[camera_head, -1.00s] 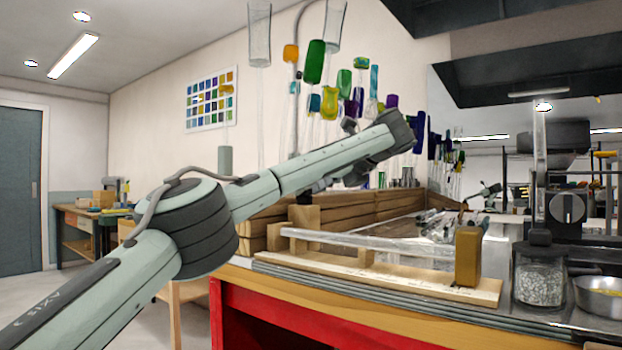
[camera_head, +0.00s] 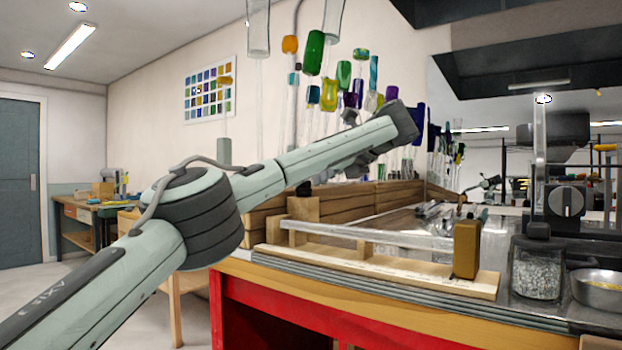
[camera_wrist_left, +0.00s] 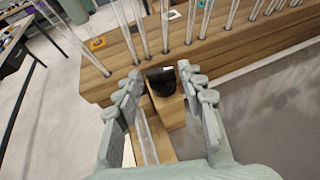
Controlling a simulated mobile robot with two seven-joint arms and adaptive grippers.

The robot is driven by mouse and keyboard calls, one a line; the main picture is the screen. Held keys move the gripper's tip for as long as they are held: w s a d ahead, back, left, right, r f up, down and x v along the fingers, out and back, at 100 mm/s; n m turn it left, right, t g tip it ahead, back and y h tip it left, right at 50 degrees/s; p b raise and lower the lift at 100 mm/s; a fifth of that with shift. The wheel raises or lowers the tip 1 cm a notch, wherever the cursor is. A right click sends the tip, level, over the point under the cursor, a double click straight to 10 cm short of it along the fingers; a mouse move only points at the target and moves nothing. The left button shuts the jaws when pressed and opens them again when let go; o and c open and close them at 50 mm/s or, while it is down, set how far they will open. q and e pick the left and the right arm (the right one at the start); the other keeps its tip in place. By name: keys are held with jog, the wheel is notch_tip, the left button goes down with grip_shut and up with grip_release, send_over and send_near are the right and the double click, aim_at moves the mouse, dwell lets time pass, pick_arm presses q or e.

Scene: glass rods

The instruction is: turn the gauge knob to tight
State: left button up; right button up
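A black knob (camera_wrist_left: 161,80) sits on top of a wooden post (camera_wrist_left: 168,108) in the left wrist view; a pale mark shows on its top. In the head view the knob (camera_head: 304,188) is small and dark, above the post at the left end of a wooden gauge board (camera_head: 380,272). My left gripper (camera_wrist_left: 160,77) is open, its two fingers apart on either side of the knob in the wrist picture. Contact cannot be told. In the head view my left gripper (camera_head: 345,168) is partly hidden under my arm, just right of the knob. My right gripper is not in view.
A clear glass rod (camera_head: 370,234) lies along the gauge toward a brown block (camera_head: 466,250). Stacked wooden beams (camera_head: 385,196) stand behind. A jar (camera_head: 538,267), a metal bowl (camera_head: 600,290) and a box with a dial (camera_head: 567,202) are at the right. Upright glass rods (camera_wrist_left: 205,20) stand beyond the knob.

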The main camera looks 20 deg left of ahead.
pick_arm(q)
jog(key=v, duration=1.1)
jog(key=shift+s+d+r, duration=0.15)
jog(key=shift+s+d, duration=0.05)
jog(key=shift+d, duration=0.05)
jog(key=shift+o, duration=0.3)
